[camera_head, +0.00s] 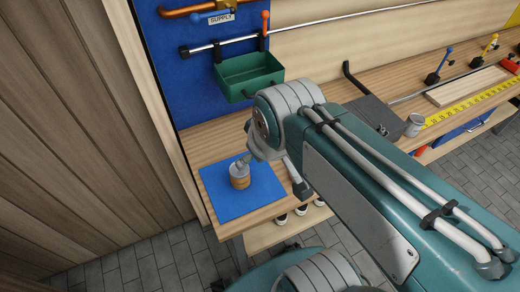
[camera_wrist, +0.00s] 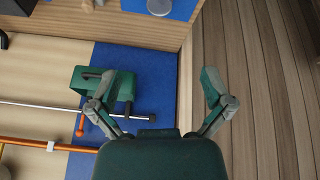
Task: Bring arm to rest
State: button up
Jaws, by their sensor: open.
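My gripper (camera_wrist: 162,88) shows in the wrist view with its two fingers spread wide apart, and nothing is between them. In the head view my teal arm reaches in from the lower right over the bench, and I cannot clearly make out the gripper's fingers there. A can (camera_head: 240,176) with a yellowish label stands on a blue mat (camera_head: 262,194) at the near left end of the bench. Part of the can's round grey end (camera_wrist: 160,6) shows at the top edge of the wrist view, apart from the fingers.
A green bin (camera_head: 250,80) hangs on the blue panel (camera_head: 180,75) by a metal rail (camera_head: 215,45). A wooden wall (camera_head: 85,110) stands at the left.

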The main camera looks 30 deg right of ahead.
jog(key=m, duration=0.1)
jog(key=s+m, duration=0.1)
jog(key=shift+s+r+m, duration=0.25)
jog(key=shift+m, duration=0.05)
